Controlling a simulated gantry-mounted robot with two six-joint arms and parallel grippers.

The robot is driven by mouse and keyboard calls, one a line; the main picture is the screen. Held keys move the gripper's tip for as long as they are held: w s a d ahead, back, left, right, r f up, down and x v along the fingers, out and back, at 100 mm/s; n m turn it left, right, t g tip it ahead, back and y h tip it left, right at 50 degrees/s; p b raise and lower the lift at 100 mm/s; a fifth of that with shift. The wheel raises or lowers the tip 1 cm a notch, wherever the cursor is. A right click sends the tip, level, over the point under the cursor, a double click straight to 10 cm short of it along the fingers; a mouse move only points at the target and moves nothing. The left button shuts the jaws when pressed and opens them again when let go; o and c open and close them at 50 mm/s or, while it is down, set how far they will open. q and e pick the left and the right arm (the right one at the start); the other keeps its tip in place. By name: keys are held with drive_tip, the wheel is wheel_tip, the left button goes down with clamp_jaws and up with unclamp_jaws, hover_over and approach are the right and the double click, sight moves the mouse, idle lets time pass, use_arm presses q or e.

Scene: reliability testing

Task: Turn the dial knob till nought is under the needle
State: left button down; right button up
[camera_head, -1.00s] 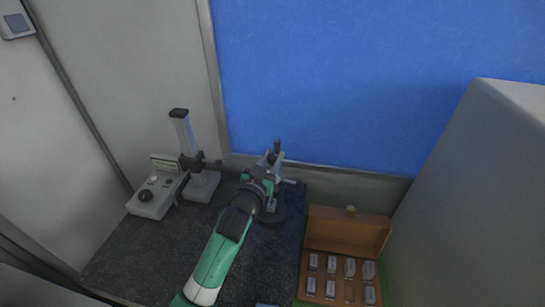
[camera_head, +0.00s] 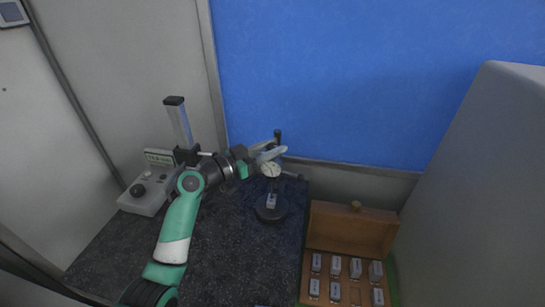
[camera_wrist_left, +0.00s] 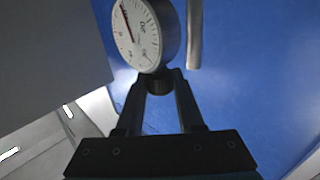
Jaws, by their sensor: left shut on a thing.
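The dial gauge (camera_head: 271,170) hangs on a small stand with a round dark base (camera_head: 271,214). A small metal block (camera_head: 271,201) sits under the gauge. In the left wrist view the white dial face (camera_wrist_left: 140,32) shows a red needle (camera_wrist_left: 127,22) pointing to the upper left. The printed figures are tilted and small, so I cannot tell where nought lies. My left gripper (camera_head: 270,153) reaches the top of the gauge from the left. In the wrist view its fingers (camera_wrist_left: 160,82) are shut on the dark knob (camera_wrist_left: 158,87) at the dial's rim. My right gripper is out of view.
A wooden case (camera_head: 349,225) stands open at the right with several metal blocks and an empty slot. A grey device with a column (camera_head: 180,125) stands behind my left arm. A blue panel is behind the gauge, and a large grey body (camera_head: 475,190) is at right.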

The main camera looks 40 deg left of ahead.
use_arm(q)
drive_tip(key=shift+f+m+h, duration=0.1)
drive_tip(key=shift+m+h, duration=0.4)
drive_tip(key=shift+h, duration=0.2)
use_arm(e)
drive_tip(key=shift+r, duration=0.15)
use_arm(q)
drive_tip(key=c, duration=0.5)
unclamp_jaws()
